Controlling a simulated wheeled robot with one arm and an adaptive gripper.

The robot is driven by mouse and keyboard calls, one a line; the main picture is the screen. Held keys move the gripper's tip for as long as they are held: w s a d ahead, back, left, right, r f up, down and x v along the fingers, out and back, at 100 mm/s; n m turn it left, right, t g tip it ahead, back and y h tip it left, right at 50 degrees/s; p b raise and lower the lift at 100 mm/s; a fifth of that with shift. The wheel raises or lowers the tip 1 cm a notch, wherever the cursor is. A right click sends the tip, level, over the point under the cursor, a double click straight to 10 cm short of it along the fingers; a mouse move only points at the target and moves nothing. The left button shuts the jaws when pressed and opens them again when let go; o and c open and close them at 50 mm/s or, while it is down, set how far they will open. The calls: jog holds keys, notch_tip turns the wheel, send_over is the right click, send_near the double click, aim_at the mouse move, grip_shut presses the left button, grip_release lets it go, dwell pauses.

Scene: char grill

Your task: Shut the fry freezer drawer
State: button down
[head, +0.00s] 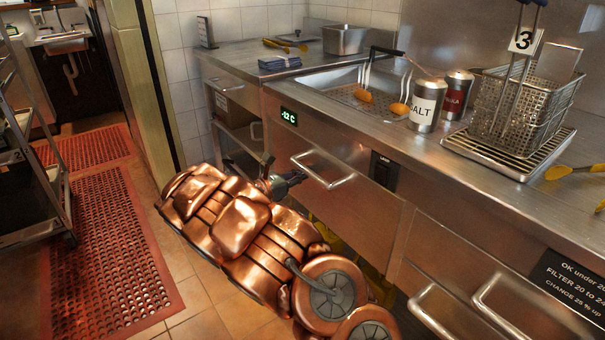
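The fry freezer drawer (275,143) has a steel front below the counter, with a green temperature display (289,117) at its upper left. Its bar handle (335,183) runs across the front. The front looks close to the counter face; I cannot tell how large any gap is. My gripper (296,178) is dark and small in view, at the left end of the handle near the drawer front. My copper arm hides the lower part of the front. I cannot tell whether the gripper touches the handle or whether its fingers are apart.
On the counter above stand a salt shaker (426,106), a red shaker (456,94) and a fry basket (520,105) on a rack. More handles (488,290) project at lower right. A wheeled rack (40,190) stands left; red mats (115,250) cover the floor.

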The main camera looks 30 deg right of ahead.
jog(key=shift+s+a+p, duration=0.5)
jog(key=shift+a+p, duration=1.45)
jog(key=shift+a, duration=5.05)
jog(key=s+d+r+m+g+y+p, duration=0.35)
jog(key=s+r+m+p, duration=0.25)
jog(key=s+r, duration=0.4)
jog(key=s+d+r+m+g+y+p, duration=0.35)
jog(key=s+r+m+p, duration=0.2)
jog(key=s+r, duration=0.5)
jog(key=s+a+r+m+t+y+p, duration=0.2)
jog(key=s+a+r+m+y+p, duration=0.1)
jog(key=s+a+p, duration=0.4)
jog(key=s+a+r+m+t+y+p, duration=0.2)
jog(key=s+a+r+m+y+p, duration=0.2)
jog(key=s, duration=0.9)
jog(key=a+r+y+p, duration=0.1)
jog(key=a+y+p, duration=0.2)
jog(key=a+y, duration=0.1)
jog(key=shift+a+r+p, duration=0.4)
jog(key=shift+a, duration=0.35)
jog(key=shift+d+m, duration=0.15)
jog(key=shift+m, duration=0.1)
